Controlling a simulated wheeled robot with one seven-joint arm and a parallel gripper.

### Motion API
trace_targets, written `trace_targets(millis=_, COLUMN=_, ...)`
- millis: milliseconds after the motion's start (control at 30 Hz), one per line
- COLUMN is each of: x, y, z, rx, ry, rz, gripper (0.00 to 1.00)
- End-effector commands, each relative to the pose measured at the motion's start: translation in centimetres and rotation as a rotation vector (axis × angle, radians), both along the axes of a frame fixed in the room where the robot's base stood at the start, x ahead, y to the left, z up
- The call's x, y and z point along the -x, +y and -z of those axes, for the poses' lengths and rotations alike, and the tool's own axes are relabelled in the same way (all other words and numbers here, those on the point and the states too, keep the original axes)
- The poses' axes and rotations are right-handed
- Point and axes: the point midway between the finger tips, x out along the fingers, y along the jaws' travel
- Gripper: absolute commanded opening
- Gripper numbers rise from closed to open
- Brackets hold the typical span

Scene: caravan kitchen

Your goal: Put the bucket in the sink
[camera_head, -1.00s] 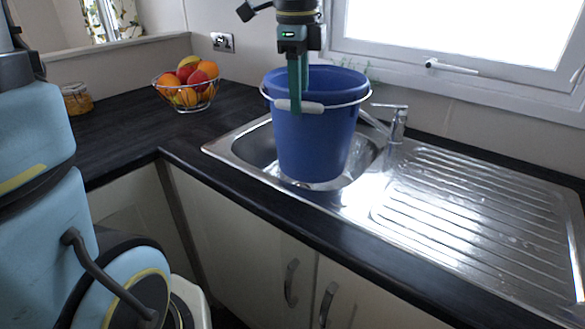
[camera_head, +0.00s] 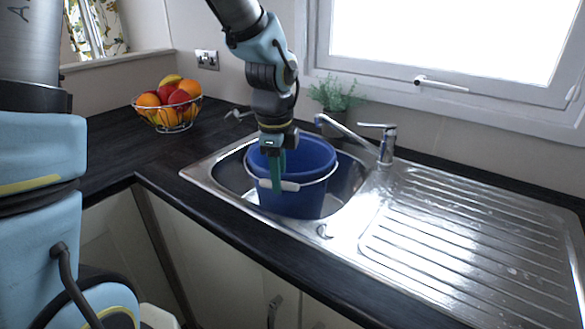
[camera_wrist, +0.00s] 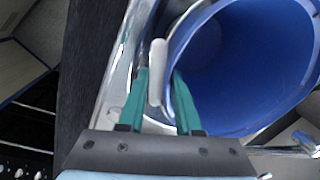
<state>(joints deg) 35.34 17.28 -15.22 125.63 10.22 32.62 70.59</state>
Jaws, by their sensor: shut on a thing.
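The blue bucket (camera_head: 311,193) is upright, with its lower part inside the basin of the steel sink (camera_head: 222,170). Its rim stands near or above the sink's edge. I cannot see whether its base touches the basin floor. My gripper (camera_head: 277,186) points down at the near-left side of the bucket and is shut on its rim wall, beside the white handle grip. In the wrist view, the green fingers of my gripper (camera_wrist: 163,100) straddle the wall and white grip of the bucket (camera_wrist: 235,75).
The tap (camera_head: 345,132) stands behind the bucket, with its spout close to the rim. The ribbed drainer (camera_head: 450,235) on the right is clear. A fruit bowl (camera_head: 168,108) stands on the dark worktop to the left. A plant (camera_head: 335,97) is by the window.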

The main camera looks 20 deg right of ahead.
Motion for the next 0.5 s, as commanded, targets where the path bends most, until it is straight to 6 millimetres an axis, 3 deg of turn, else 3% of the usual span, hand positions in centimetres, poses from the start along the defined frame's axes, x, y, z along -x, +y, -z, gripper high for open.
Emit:
trace_targets(millis=433, x=-2.6, y=-4.7, z=-0.3, rx=0.000, ry=0.000, rz=0.000, gripper=0.00)
trace_targets(millis=500, x=-2.4, y=-4.4, z=0.6, rx=-0.005, ry=0.003, rz=-0.001, gripper=0.00)
